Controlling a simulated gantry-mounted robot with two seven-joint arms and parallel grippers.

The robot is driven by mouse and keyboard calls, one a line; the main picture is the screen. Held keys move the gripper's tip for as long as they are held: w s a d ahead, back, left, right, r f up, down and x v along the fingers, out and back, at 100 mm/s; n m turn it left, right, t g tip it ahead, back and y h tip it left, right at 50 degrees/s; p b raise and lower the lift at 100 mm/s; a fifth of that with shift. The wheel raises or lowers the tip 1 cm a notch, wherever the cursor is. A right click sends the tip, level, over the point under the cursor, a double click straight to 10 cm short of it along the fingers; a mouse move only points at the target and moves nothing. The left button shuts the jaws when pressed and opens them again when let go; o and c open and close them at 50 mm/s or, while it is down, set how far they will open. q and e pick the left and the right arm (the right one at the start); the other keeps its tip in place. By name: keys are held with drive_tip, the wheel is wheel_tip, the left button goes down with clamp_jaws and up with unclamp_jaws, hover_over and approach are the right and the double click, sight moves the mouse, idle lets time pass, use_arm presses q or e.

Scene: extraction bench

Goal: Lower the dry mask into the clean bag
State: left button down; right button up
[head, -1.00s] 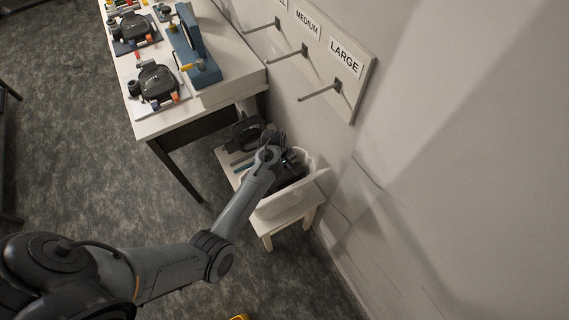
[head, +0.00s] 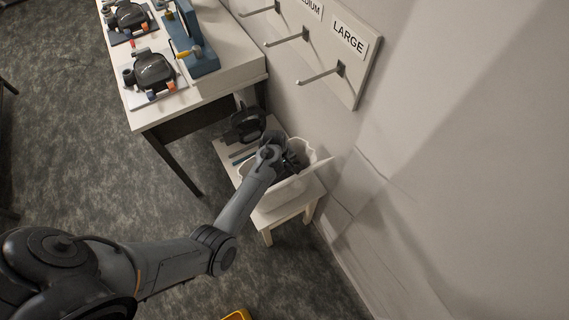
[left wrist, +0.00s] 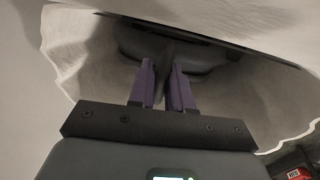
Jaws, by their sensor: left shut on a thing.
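The clean bag (head: 290,188) is white with a wavy open rim and stands on a small white stool. My left gripper (head: 286,163) is over the bag's mouth, partly hidden by its own wrist in the head view. In the left wrist view, the purple fingers of this gripper (left wrist: 167,88) are shut on a dark mask (left wrist: 188,55). The mask hangs inside the bag's mouth, with the pale rim (left wrist: 60,62) around it. Its lower part and the bag's bottom are hidden. My right gripper is not in view.
Another dark mask (head: 246,124) lies on the stool (head: 226,153) behind the bag. A white bench (head: 160,118) with masks on trays (head: 152,72) and a blue device (head: 196,52) stands at upper left. The wall with hooks and a LARGE sign (head: 349,38) is close on the right.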

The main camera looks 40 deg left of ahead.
use_arm(q)
drive_tip(key=c, duration=1)
unclamp_jaws()
drive_tip(key=shift+w, duration=0.1)
drive_tip(key=shift+o, duration=0.2)
wheel_tip(320, 180, up, 10)
drive_tip(key=s, duration=0.2)
drive_tip(key=s+d+r+m+p, duration=0.3)
drive_tip(key=s+r+m, duration=0.2)
drive_tip(key=s, duration=0.3)
drive_tip(key=s+d+r+m+t+p, duration=0.1)
drive_tip(key=s+d+r+m+p, duration=0.2)
drive_tip(key=s+r, duration=0.4)
drive_tip(key=s+d+r+m+p, duration=0.2)
drive_tip(key=s+r+m+p, duration=0.3)
drive_tip(key=s, duration=0.4)
drive_tip(key=r+m, duration=0.1)
drive_tip(key=m, duration=0.1)
drive_tip(key=shift+s+d+m+t+y, duration=0.2)
drive_tip(key=shift+d+m+t+y, duration=0.1)
drive_tip(key=shift+d, duration=0.1)
